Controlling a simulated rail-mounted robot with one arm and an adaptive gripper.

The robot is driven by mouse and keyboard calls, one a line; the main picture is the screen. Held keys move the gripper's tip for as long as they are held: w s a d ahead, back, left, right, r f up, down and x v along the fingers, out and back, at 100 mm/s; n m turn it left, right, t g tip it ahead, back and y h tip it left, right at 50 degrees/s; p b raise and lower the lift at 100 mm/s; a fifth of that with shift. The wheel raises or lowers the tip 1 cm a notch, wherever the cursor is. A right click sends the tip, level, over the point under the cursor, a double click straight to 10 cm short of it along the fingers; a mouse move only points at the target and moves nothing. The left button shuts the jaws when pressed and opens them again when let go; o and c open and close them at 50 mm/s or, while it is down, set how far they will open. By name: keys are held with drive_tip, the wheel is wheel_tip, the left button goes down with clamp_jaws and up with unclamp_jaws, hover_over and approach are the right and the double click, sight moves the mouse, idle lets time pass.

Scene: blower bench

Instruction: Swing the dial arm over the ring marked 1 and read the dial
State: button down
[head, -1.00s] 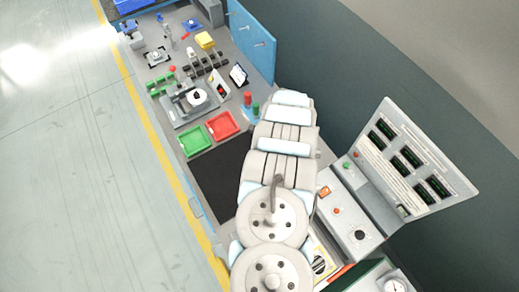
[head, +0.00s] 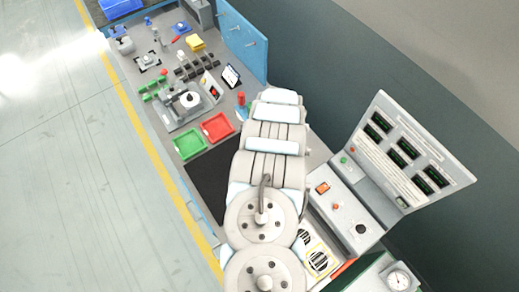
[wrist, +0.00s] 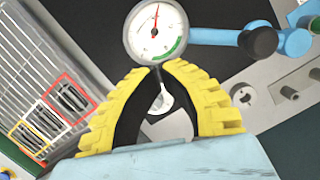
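In the wrist view, a round white dial (wrist: 155,30) with a red needle and a green arc is at the top centre. Its needle points nearly straight up; the numbers are too small to read. A blue arm (wrist: 215,37) with a black knob (wrist: 257,41) runs right from the dial. My gripper (wrist: 157,68) has yellow fingers with tips close together at the dial's lower rim. A pale metal piece (wrist: 163,98) shows between the fingers; I cannot tell whether they touch it. I cannot make out the ring marked 1. My gripper is hidden in the head view.
In the wrist view, a slatted panel (wrist: 40,75) with red, white and yellow frames lies left, and a grey plate (wrist: 265,90) lies right. In the head view, green (head: 188,144) and red (head: 217,128) trays, a control panel (head: 410,150) and a gauge (head: 398,281) surround my arm.

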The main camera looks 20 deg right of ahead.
drive_tip(key=d+b+v, duration=0.1)
drive_tip(key=d+v, duration=0.1)
drive_tip(key=v, duration=1)
drive_tip(key=shift+s+d+f+b, duration=0.15)
drive_tip(key=shift+s+d+b, duration=0.25)
